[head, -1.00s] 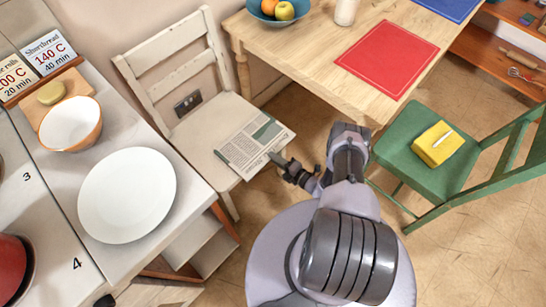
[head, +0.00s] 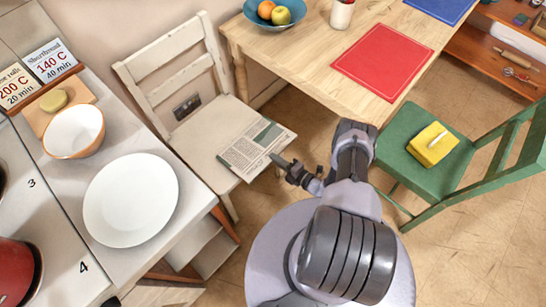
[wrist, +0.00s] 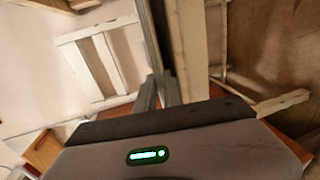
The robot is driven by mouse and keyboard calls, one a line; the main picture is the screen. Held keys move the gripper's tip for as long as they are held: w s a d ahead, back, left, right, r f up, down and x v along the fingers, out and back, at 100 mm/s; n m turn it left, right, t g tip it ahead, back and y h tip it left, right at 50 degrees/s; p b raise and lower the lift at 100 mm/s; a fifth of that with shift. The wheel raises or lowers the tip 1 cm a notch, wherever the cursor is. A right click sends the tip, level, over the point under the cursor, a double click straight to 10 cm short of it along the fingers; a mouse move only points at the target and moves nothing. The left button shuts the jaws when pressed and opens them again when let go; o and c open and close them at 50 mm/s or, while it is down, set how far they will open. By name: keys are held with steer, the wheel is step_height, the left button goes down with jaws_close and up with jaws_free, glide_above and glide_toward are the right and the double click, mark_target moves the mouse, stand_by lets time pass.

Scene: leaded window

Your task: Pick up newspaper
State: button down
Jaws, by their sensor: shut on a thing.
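The newspaper (head: 250,148) is a folded printed sheet with a green block, over the seat of the white chair. My gripper (head: 278,160) is at its right front edge in the head view. In the wrist view my gripper (wrist: 158,92) is shut on a thin upright edge, the newspaper (wrist: 157,35), seen edge-on between the fingers. The head view does not show clearly whether the sheet rests on the seat or is just above it.
The white chair (head: 172,72) stands against the wall. The counter with a white plate (head: 130,200) is at left. A wooden table (head: 300,62) with a red mat (head: 382,62) is behind. A green chair (head: 435,178) with a yellow item is at right.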

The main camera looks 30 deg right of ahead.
steer(key=r+p+v, duration=0.1)
steer(key=p+v, duration=0.1)
steer(key=v, duration=1.1)
steer(key=shift+w+a+r, duration=0.15)
steer(key=shift+r, duration=0.25)
